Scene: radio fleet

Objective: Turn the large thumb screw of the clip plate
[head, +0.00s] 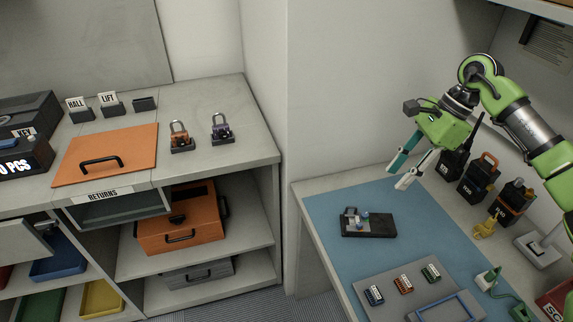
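A dark plate (377,232) lies on the blue mat (335,205), and I take it for the clip plate. Small grey and blue parts (361,216) stand on it, too small to tell which is the large thumb screw. My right gripper (397,178) comes in from the upper right and hangs above the mat, beyond the plate and a little to its right. Its two fingers are apart with nothing between them, and it does not touch the plate. My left gripper is not in view.
Several dark radios (478,176) stand along the right of the bench, with a yellow clip-like thing (485,228) before them. A grey tray (386,279) with small coloured blocks lies at the front. Mat around the plate is clear. A shelf unit (255,150) stands left.

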